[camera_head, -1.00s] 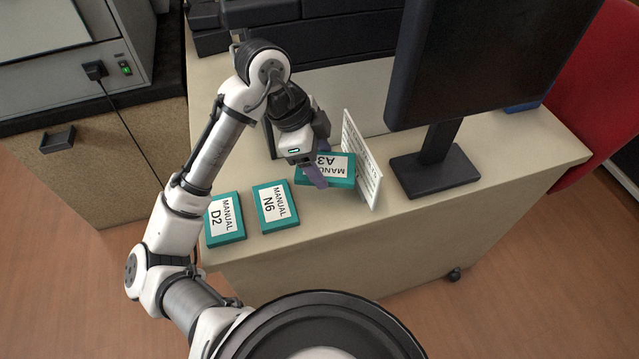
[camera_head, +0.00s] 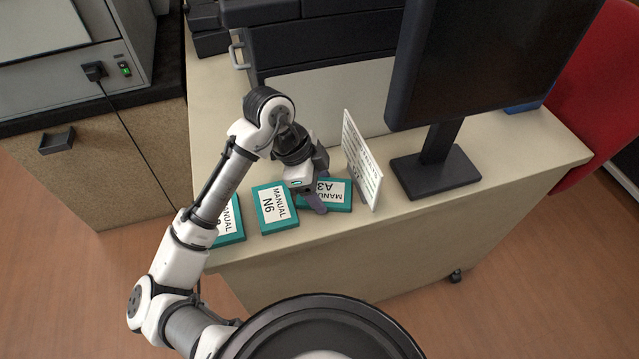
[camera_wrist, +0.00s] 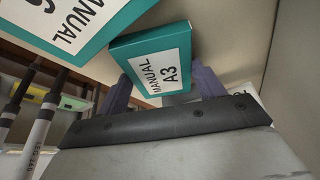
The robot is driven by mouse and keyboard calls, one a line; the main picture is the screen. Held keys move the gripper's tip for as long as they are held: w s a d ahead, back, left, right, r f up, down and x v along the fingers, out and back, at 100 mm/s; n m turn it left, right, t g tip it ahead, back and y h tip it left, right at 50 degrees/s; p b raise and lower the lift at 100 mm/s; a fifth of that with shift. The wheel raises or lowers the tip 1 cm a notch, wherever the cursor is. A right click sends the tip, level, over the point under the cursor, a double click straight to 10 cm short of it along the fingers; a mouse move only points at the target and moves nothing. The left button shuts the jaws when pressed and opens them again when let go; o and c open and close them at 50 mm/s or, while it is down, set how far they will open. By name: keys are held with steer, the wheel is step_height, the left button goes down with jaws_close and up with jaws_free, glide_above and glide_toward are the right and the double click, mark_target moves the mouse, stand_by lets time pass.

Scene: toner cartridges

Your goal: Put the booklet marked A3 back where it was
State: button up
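The teal booklet marked A3 (camera_head: 335,193) is on or just above the desk, right of the N6 booklet and close to the white sign. Its label faces up, and its lettering reads upside down in the head view. My gripper (camera_head: 318,203) reaches over its left part. In the wrist view the A3 booklet (camera_wrist: 160,64) lies between my two purple fingers (camera_wrist: 162,90), which appear to touch its opposite edges. Whether its underside touches the desk I cannot tell.
The booklet N6 (camera_head: 275,207) lies close on the left. The booklet D2 (camera_head: 231,222) is partly hidden behind my arm. A white upright sign (camera_head: 361,160) stands just right of A3, with a monitor (camera_head: 436,165) beyond it. The desk's front edge is near.

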steer(key=o, duration=0.4)
steer(key=v, duration=1.2)
steer(key=shift+d+r, duration=0.1)
steer(key=shift+r, duration=0.1)
